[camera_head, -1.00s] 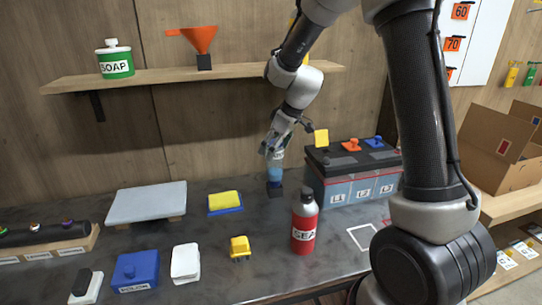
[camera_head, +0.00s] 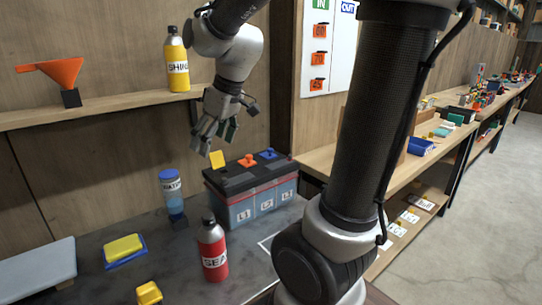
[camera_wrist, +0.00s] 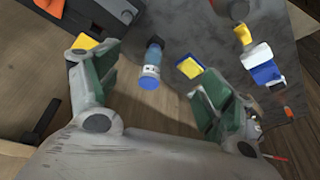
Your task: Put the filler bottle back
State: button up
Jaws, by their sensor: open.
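The filler bottle (camera_head: 173,192), clear with blue liquid, a blue cap and a partly readable label, stands upright on a small dark block (camera_head: 179,222) on the bench, left of the battery. In the wrist view the bottle (camera_wrist: 151,66) is seen from above, its blue cap towards me, in the gap between the fingers. My gripper (camera_head: 215,130) is open and empty, raised above the battery's back left part, up and to the right of the bottle, and apart from it. Its spread fingers also show in the wrist view (camera_wrist: 150,90).
The battery (camera_head: 242,205) has yellow, orange and blue caps raised on top. A red bottle (camera_head: 213,250) stands in front of it. A yellow sponge (camera_head: 124,248) lies at left. A shelf (camera_head: 95,110) above holds an orange funnel (camera_head: 60,72) and a yellow bottle (camera_head: 177,62).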

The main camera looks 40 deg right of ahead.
jog(key=s+d+m+h, duration=0.1)
jog(key=s+d+m, duration=0.1)
jog(key=s, duration=0.6)
jog(key=s+d+m+h, duration=0.1)
jog(key=s+d+m, duration=0.2)
jog(key=s, duration=0.6)
jog(key=shift+d+t, duration=0.3)
jog(key=shift+d, duration=0.3)
